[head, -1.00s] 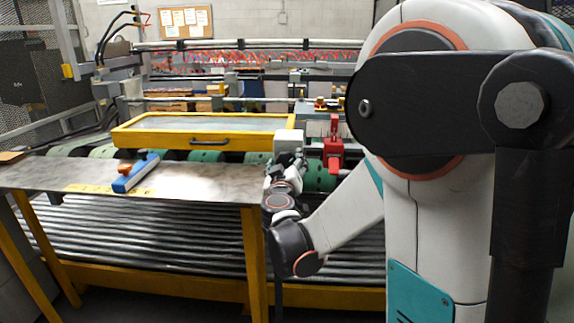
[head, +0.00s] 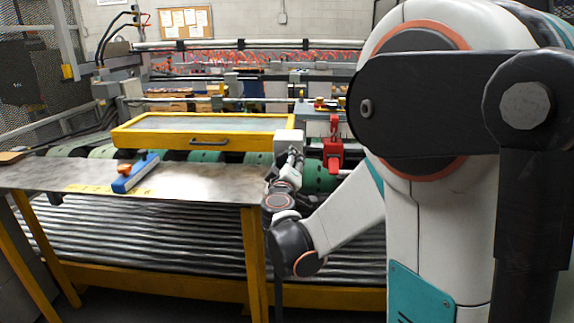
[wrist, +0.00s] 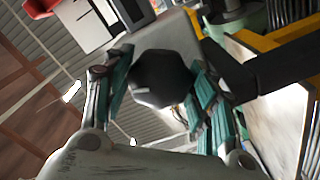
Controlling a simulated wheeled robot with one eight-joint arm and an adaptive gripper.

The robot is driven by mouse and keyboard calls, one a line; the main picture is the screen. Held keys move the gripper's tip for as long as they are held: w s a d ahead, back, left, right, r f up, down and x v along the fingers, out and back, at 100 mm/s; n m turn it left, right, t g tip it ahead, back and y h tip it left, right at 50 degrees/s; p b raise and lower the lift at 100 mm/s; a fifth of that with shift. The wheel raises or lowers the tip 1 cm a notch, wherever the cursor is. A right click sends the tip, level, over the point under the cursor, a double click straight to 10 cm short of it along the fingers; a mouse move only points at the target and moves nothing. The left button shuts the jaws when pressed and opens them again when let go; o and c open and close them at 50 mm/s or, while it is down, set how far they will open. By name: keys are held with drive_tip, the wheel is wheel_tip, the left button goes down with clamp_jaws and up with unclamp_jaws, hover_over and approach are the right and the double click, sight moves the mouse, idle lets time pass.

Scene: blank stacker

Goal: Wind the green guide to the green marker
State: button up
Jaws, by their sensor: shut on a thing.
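My gripper (wrist: 160,92) has its teal-padded fingers on both sides of a black many-sided knob (wrist: 160,76) and is shut on it. The knob sits in front of a pale box-shaped housing (wrist: 182,36). In the head view my gripper (head: 292,166) is just below a pale grey box (head: 288,140), at the right end of the yellow-framed panel; the knob is hidden there. Green drums (head: 320,176) show along the machine behind the metal table. I cannot tell the green guide or the green marker apart from these.
A red clamp-like unit (head: 333,156) stands just right of my gripper. The yellow-framed panel (head: 150,143) lies to the left. A metal table (head: 205,185) in front holds a blue tool-like object (head: 128,182). Dark rollers (head: 150,240) lie below.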

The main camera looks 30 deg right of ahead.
drive_tip(key=n, duration=0.4)
drive_tip(key=shift+n, duration=0.3)
drive_tip(key=n, duration=0.4)
drive_tip(key=shift+n, duration=0.4)
drive_tip(key=o, duration=1.1)
drive_tip(key=v, duration=1.2)
